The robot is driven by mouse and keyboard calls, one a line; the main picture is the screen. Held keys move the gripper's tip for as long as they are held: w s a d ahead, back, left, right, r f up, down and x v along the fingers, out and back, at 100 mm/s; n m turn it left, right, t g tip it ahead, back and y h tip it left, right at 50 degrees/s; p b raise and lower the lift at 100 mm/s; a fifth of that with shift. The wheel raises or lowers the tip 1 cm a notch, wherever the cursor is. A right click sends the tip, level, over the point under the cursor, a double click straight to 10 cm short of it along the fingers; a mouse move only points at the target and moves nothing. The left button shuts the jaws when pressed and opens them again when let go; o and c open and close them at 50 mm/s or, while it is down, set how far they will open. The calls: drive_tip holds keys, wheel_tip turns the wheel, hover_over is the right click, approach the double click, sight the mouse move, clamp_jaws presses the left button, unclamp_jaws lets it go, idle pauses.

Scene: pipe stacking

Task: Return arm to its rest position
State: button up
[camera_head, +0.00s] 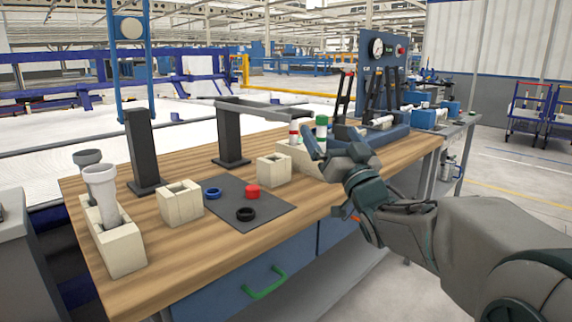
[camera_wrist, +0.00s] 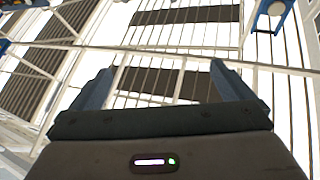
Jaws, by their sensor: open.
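My gripper (camera_head: 312,143) is at the right part of the workbench in the head view, in front of a beige holder (camera_head: 298,157) with tubes, which it partly hides. In the wrist view my gripper (camera_wrist: 156,75) has its two fingers wide apart with nothing between them. It points up toward the ceiling beams. My arm reaches in from the lower right. Grey and white pipes (camera_head: 102,184) stand in a beige block (camera_head: 121,247) at the bench's left end.
On the wooden bench (camera_head: 195,262) are two beige blocks, a grey mat (camera_head: 228,217) with blue, red and black rings, and dark posts (camera_head: 144,150).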

drive_tip(key=s+d+r+m+g+h+p, duration=0.1)
drive_tip(key=s+d+m+g+h+p, duration=0.5)
drive_tip(key=p, duration=1.1)
drive_tip(key=s+n+g+h+p, duration=0.3)
drive_tip(key=s+g+p, duration=1)
drive_tip(key=s, duration=0.9)
drive_tip(key=shift+s+a+r+p, duration=0.15)
drive_tip(key=shift+a+r+p, duration=0.2)
drive_tip(key=shift+a+p, duration=0.1)
